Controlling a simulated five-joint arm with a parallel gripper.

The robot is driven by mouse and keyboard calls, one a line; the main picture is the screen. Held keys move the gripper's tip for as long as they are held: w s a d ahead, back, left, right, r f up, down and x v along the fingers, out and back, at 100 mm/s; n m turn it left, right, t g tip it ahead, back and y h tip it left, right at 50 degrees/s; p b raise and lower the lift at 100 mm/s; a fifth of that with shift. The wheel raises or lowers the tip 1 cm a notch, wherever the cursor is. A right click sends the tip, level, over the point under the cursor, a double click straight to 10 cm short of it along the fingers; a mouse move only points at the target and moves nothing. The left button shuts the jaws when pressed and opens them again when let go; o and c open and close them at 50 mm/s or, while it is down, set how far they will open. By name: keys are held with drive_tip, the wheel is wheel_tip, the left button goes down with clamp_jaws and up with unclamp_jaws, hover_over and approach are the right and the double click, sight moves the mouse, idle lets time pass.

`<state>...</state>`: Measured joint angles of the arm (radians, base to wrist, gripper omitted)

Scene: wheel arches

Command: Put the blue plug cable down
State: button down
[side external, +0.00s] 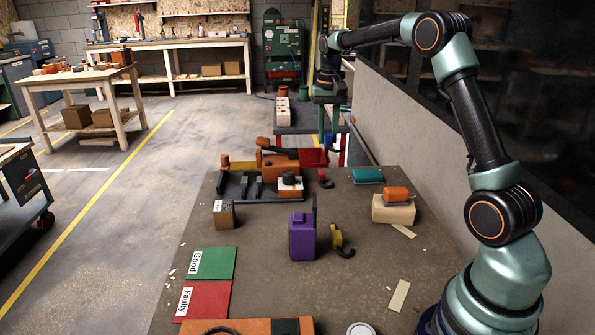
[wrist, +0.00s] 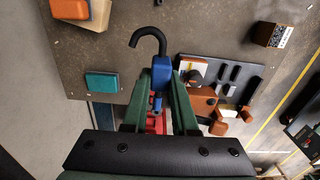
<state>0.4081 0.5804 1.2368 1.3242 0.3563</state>
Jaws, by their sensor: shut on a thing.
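My gripper (wrist: 161,70) is shut on the blue plug cable (wrist: 158,77), which shows between the two green fingers in the wrist view. Its black cable end (wrist: 149,40) curves out past the fingertips like a hook. In the side view, my gripper (side external: 326,128) is at the far end of the table, by the red bin (side external: 313,157); the plug there is too small to make out clearly. A red plug cable (side external: 324,179) lies on the table in front of the bin. A yellow plug cable (side external: 337,237) lies beside the purple jug.
A purple jug (side external: 302,238) stands mid-table. A green Good mat (side external: 212,263) and a red Faulty mat (side external: 207,300) lie at front left. An orange-topped block (side external: 394,211), a teal block (side external: 367,175), a brown box (side external: 223,215) and a black rack (side external: 235,187) stand around. The front right is mostly clear.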

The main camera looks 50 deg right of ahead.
drive_tip(key=w+a+n, duration=0.2)
drive_tip(key=w+a, duration=0.1)
drive_tip(key=a, duration=0.6)
drive_tip(key=w+a+n, duration=0.3)
drive_tip(key=a, duration=0.6)
drive_tip(key=n, duration=0.4)
hover_over(215, 265)
wheel_tip(215, 265, down, 19)
drive_tip(key=shift+f, duration=0.15)
drive_tip(key=shift+f, duration=0.15)
drive_tip(key=c, duration=0.7)
unclamp_jaws()
